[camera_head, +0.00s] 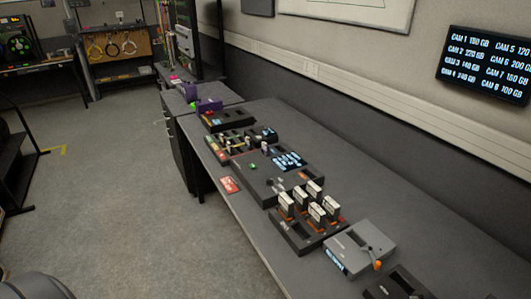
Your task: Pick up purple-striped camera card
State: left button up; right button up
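Several upright white cards (313,194) stand in a black holder (290,236) with orange-brown parts, near the middle of the long grey table. Any stripe colours on these cards are too small to tell, so I cannot pick out a purple-striped one. Smaller pale cards (247,139) stand in a black tray farther back. A purple object (208,104) sits at the far end, but I cannot tell what it is. Neither of my grippers shows in the head view.
A grey device (345,243) with an orange-tipped part stands right of the holder. A black panel (262,184) with blue labels (288,160) and a red card-like item (230,185) lie farther back. A wall screen (488,66) lists camera capacities. The floor (130,190) at left is clear.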

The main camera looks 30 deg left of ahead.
aim_at(264, 148)
jog(key=j+z, duration=0.1)
jog(key=j, duration=0.55)
jog(key=i+j+z, duration=0.1)
jog(key=j, duration=0.55)
